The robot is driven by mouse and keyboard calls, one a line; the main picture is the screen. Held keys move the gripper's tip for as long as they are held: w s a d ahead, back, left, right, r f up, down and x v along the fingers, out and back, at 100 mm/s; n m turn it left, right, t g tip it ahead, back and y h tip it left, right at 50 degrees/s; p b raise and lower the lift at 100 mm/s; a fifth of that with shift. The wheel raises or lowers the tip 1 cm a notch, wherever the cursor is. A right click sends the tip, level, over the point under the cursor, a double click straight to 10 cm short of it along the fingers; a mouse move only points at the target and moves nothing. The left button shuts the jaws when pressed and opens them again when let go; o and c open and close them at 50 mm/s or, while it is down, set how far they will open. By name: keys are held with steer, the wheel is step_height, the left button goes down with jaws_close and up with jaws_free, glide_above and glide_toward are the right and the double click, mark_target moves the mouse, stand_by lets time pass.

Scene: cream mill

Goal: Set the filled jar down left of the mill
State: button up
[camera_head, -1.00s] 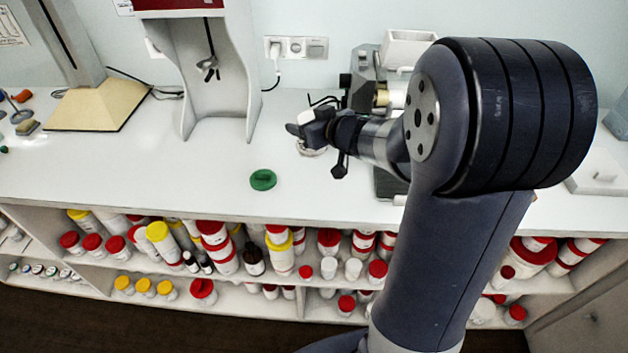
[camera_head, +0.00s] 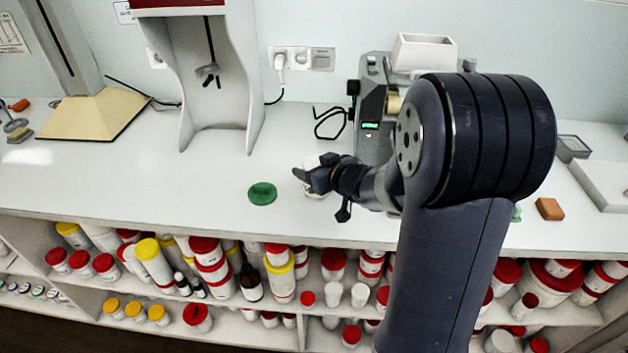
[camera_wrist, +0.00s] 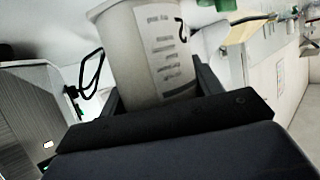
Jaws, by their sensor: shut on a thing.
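My gripper (camera_head: 318,178) is shut on a pale jar, which fills the space between the fingers in the wrist view (camera_wrist: 150,55). The jar has a printed label with dark lines. In the head view my gripper hides most of it, and only small white parts show. The jar is at the worktop, left and front of the mill (camera_head: 371,125); I cannot tell whether its base touches. The mill has a green-lit display and a white hopper on top, and my arm covers its right side. Its grey side also shows in the wrist view (camera_wrist: 30,105).
A green lid (camera_head: 262,193) lies on the worktop left of my gripper. A grey stand (camera_head: 215,100) is behind it. An orange block (camera_head: 549,209) lies right of my arm. The shelf below the front edge holds many containers.

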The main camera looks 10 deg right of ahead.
steer(key=shift+f, duration=1.35)
steer(key=shift+f+b, duration=0.1)
steer(key=shift+b, duration=0.2)
steer(key=shift+f, duration=0.15)
steer(key=o, duration=1)
steer(key=shift+c, duration=0.2)
